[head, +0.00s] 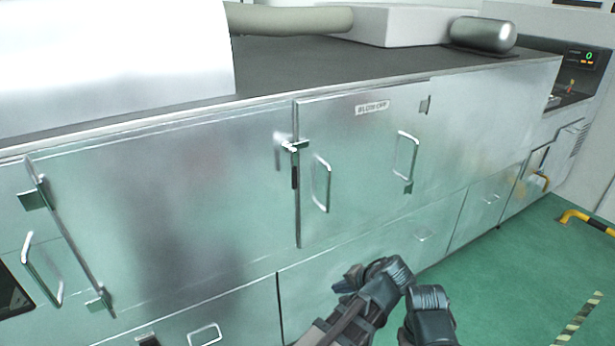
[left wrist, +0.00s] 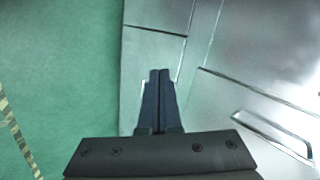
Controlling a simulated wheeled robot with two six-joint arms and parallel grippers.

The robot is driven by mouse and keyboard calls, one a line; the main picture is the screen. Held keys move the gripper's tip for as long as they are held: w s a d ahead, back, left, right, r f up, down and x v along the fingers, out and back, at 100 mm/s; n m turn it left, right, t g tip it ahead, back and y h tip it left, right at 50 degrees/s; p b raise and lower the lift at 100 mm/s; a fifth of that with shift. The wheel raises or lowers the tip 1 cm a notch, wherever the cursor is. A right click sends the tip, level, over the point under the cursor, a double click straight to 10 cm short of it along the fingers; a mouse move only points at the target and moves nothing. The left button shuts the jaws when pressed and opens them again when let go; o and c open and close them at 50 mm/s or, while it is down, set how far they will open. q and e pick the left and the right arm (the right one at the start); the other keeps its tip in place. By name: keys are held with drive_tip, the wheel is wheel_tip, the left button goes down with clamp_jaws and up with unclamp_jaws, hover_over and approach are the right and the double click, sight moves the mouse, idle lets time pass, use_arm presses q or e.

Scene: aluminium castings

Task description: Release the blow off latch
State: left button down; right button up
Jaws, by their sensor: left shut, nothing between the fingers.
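The blow off door (head: 358,165) is a closed metal panel with a label reading roughly "BLOW OFF" (head: 372,107) near its top. The latch (head: 293,147) sits on the door's left edge, with a bright metal bar and a dark lever hanging down from it. My left gripper (head: 350,281) is low in front of the cabinet, below and right of the latch and apart from it. In the left wrist view its two dark fingers (left wrist: 159,78) are together with nothing between them. The latch cannot be made out in the left wrist view.
The door has two bar handles (head: 321,184) (head: 405,155). Another hinged panel (head: 70,235) and its handle (head: 42,268) are at the left. Lower drawers (head: 345,270) run beneath. Green floor (head: 490,280) is open at right, with a yellow-black rail (head: 585,220).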

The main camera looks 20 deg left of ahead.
use_arm(q)
drive_tip(key=w+a+r+m+t+y+p, duration=0.1)
drive_tip(key=w+a+r+t+y, duration=0.1)
drive_tip(key=w+r, duration=0.4)
drive_tip(key=w+a+r+m+t+y+p, duration=0.1)
drive_tip(key=w+r+t+y, duration=0.4)
drive_tip(key=r, duration=0.9)
drive_tip(key=shift+w+a+m+y, duration=0.4)
drive_tip(key=shift+w+a+m, duration=0.1)
drive_tip(key=shift+w+a, duration=0.3)
use_arm(e)
wheel_tip(320, 180, up, 3)
drive_tip(key=shift+f, duration=0.15)
